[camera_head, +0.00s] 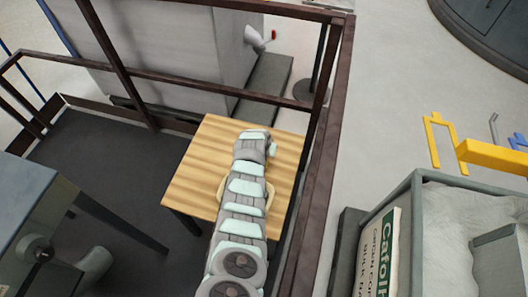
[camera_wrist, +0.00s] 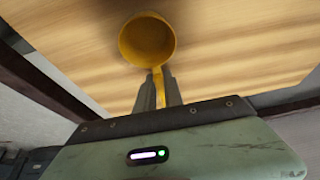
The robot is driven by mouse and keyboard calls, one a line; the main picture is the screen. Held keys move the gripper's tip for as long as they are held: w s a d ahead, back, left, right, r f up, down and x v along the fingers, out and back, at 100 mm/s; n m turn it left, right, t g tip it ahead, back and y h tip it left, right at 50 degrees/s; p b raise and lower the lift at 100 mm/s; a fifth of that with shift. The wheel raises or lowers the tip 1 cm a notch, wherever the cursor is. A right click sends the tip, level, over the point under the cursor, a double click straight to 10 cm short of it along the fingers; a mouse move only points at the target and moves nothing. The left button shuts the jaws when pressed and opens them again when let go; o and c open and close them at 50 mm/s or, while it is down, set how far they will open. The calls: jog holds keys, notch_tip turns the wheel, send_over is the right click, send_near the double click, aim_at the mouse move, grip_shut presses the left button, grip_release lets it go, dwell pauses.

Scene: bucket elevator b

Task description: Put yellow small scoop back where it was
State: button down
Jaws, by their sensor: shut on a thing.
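The yellow small scoop (camera_wrist: 147,42) shows in the wrist view, its round bowl opening toward the camera. My gripper (camera_wrist: 158,82) is shut on its thin handle. The wooden table (camera_head: 191,175) fills the background behind the scoop in the wrist view; I cannot tell whether the scoop touches it. In the head view my arm reaches over this table and hides the gripper and the scoop. A pale tan round-edged thing (camera_head: 220,190) shows on the table, mostly covered by my arm.
Dark brown railings (camera_head: 325,150) run close along the table's right and far sides. A grey bin of pale material (camera_head: 445,240) with a printed label stands at right. Yellow bracket (camera_head: 490,157) sits above it. A grey-blue table (camera_head: 30,205) is at left.

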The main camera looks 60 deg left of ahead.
jog(key=shift+f, duration=0.2)
jog(key=c, duration=1.5)
grip_release()
jog(key=shift+o, duration=0.2)
jog(key=shift+s+r+p, duration=0.1)
jog(key=shift+r+p, duration=0.25)
jog(key=shift+r, duration=0.25)
jog(key=p+v, duration=0.3)
jog(key=v, duration=0.8)
jog(key=shift+d, duration=0.2)
